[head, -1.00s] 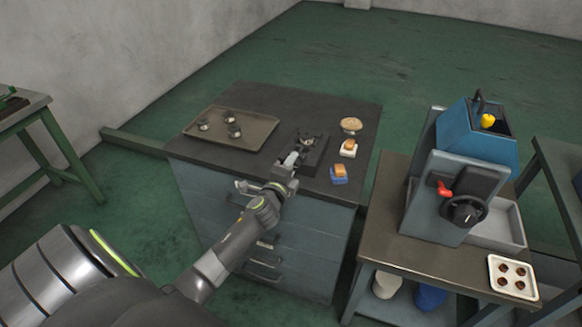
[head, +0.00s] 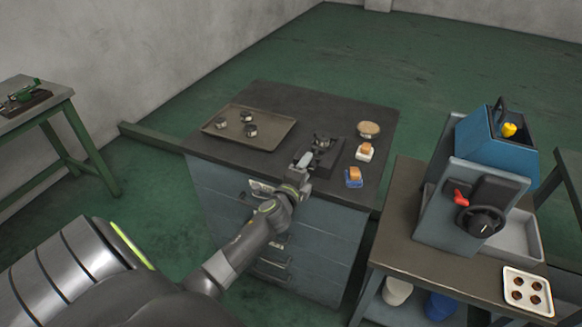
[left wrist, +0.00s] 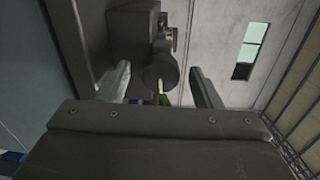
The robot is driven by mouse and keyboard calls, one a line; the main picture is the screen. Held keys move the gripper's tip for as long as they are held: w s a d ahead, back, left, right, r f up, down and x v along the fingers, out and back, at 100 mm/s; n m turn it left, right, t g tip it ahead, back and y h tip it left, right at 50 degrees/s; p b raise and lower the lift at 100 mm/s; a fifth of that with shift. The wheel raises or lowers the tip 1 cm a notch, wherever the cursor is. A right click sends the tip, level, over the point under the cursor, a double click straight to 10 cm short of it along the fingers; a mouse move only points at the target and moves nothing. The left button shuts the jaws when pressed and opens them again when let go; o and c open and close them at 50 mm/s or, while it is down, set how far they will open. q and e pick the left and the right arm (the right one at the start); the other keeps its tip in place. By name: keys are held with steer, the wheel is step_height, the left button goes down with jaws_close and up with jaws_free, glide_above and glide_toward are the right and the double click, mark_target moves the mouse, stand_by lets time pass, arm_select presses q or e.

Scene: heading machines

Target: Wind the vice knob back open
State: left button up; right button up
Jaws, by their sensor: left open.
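The small dark vice (head: 323,143) sits on the front right part of the dark bench top (head: 290,108). Its round dark knob (left wrist: 159,73) shows in the left wrist view with a pale mark low on its face. My left gripper (head: 304,161) is at the near side of the vice. In the left wrist view the open left gripper (left wrist: 163,84) has one finger on each side of the knob, with gaps visible. The knob is hidden by my gripper in the head view. My right gripper is not in view.
A tray (head: 270,143) with several small dark parts lies left of the vice. Right of it stand a round brush-like item (head: 369,130), a white block (head: 365,153) and a blue block (head: 354,180). A blue machine (head: 470,200) stands on the right table.

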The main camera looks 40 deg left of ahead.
arm_select(q)
steer(key=b+v, duration=0.1)
steer(key=v, duration=1.5)
steer(key=shift+s, duration=0.2)
steer(key=shift+d+f, duration=0.15)
